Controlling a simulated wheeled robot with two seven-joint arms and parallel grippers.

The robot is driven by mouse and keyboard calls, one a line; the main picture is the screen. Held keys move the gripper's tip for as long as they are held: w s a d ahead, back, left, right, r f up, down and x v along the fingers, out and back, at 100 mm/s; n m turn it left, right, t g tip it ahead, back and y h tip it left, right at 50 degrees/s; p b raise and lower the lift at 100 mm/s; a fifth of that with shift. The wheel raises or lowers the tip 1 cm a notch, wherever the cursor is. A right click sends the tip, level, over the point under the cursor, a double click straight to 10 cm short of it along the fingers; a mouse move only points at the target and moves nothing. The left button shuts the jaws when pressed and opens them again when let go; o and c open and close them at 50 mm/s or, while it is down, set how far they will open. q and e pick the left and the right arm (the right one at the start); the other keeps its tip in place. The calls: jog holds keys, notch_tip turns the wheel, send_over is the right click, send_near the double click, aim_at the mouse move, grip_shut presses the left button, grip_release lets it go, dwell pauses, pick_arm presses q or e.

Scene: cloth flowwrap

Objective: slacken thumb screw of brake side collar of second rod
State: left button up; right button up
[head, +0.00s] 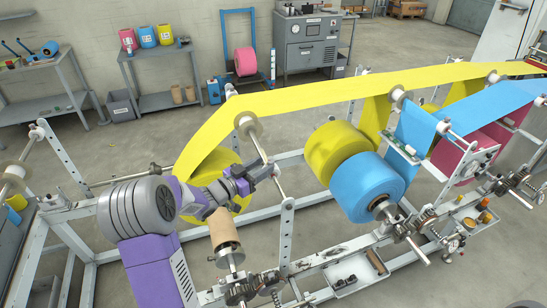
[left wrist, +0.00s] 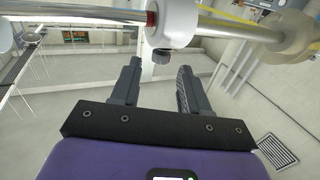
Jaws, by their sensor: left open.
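In the left wrist view a metal rod (left wrist: 225,27) crosses the top, carrying a pale collar (left wrist: 176,22) with a red band (left wrist: 152,18) at its left edge. A dark thumb screw (left wrist: 161,56) hangs below this collar. My left gripper (left wrist: 160,67) is open, its fingers on either side of the screw's line; the screw head sits near the fingertips, with gaps on both sides. In the head view the left gripper (head: 268,169) is beside the rod (head: 266,158) under the yellow web; the screw is too small to make out there. My right gripper is out of view.
In the head view the yellow web (head: 300,96) runs above the gripper, and a yellow roll (head: 225,178) is behind my arm. A perforated upright (head: 287,232) stands close to the right.

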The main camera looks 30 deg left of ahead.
aim_at(271, 161)
pick_arm(q)
jog(key=shift+x, duration=2.3)
jog(key=shift+c, duration=0.4)
grip_shut()
jog(key=n+y+b, duration=0.1)
jog(key=y+b, duration=0.1)
jog(key=b, duration=0.1)
jog(key=n+y+b, duration=0.2)
jog(key=b, duration=0.1)
jog(key=n+y+b, duration=0.1)
jog(key=y+b, duration=0.2)
jog(key=shift+d+f+n+t+b, duration=0.2)
jog(key=shift+f+n+t+b, duration=0.1)
jog(key=shift+t+b, duration=0.1)
jog(key=shift+r+n+y+b, duration=0.15)
jog(key=shift+n+y+b, duration=0.45)
jog(key=shift+y, duration=0.4)
jog(key=shift+r+n+g+y, duration=0.1)
jog(key=shift+n+g+y, duration=0.4)
jog(key=shift+y, duration=0.4)
jog(key=shift+a+n+g+y+p, duration=0.1)
jog(key=shift+n+g+y+p, duration=0.3)
jog(key=shift+n+y+p, duration=0.55)
jog(key=shift+n+y, duration=0.25)
jog(key=shift+y, duration=0.4)
